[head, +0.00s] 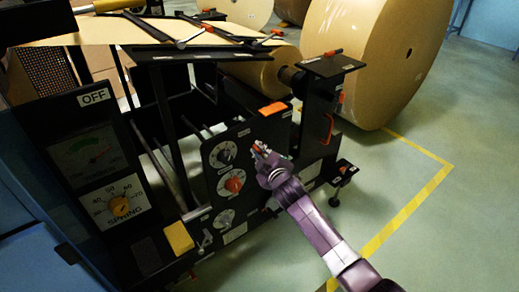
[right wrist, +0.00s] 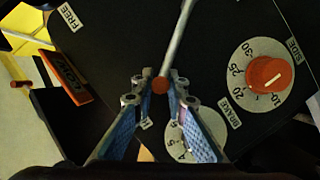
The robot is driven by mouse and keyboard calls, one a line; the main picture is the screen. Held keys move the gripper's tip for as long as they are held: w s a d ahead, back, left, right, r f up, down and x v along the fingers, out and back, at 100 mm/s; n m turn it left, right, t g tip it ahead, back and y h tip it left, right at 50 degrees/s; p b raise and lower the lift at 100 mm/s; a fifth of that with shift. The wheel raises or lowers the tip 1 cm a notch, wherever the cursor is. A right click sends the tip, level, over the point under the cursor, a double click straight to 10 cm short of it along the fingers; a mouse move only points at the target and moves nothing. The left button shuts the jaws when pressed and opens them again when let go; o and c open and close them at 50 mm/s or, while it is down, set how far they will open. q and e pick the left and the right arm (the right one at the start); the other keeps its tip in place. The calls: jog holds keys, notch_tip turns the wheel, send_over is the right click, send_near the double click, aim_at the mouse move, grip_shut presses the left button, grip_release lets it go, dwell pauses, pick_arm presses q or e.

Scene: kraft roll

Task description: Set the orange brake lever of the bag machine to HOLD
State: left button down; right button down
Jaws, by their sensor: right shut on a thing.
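My right gripper (head: 262,152) is at the dark front panel of the bag machine (head: 252,135). In the right wrist view my right gripper (right wrist: 160,77) is shut on the brake lever (right wrist: 178,45), a thin grey rod with an orange-red knob between the fingertips. In that view the rod runs up and slightly right from the knob. A FREE label (right wrist: 78,16) is at upper left, clear of the rod. No HOLD label can be read; a small white label is partly hidden behind the fingers. My left gripper is not in view.
A red-orange dial (head: 232,182) sits on the panel near the lever, with a grey dial (head: 222,155) above it. A large kraft roll (head: 365,60) stands behind the machine. The floor right of it, marked by yellow tape (head: 415,205), is clear.

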jog(key=shift+s+f, duration=0.1)
jog(key=shift+f, duration=0.25)
jog(key=c, duration=2.2)
grip_release()
jog(key=o, duration=0.3)
jog(key=shift+r, duration=0.1)
jog(key=shift+r, duration=0.1)
jog(key=shift+v, duration=6)
